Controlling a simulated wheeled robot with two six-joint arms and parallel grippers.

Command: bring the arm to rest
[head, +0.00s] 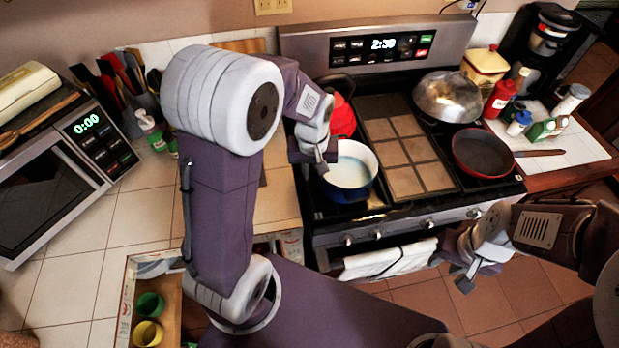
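My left arm rises at the left of the head view and bends over toward the stove. My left gripper (317,163) points down beside the left rim of a blue pot (352,177) with a pale inside. I cannot tell whether it touches the pot, and its fingers are too small to read. My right arm comes in from the right edge. My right gripper (468,277) hangs in front of the stove, near the oven handle and clear of the stove top. Its fingertips look slightly apart, with nothing seen between them.
The stove (412,215) also bears a red kettle (342,117), a red pan (482,152) and a metal dome (448,97). A white towel (388,260) hangs on the oven handle. A microwave (60,178) stands at left. An open drawer (124,305) holds green and yellow cups.

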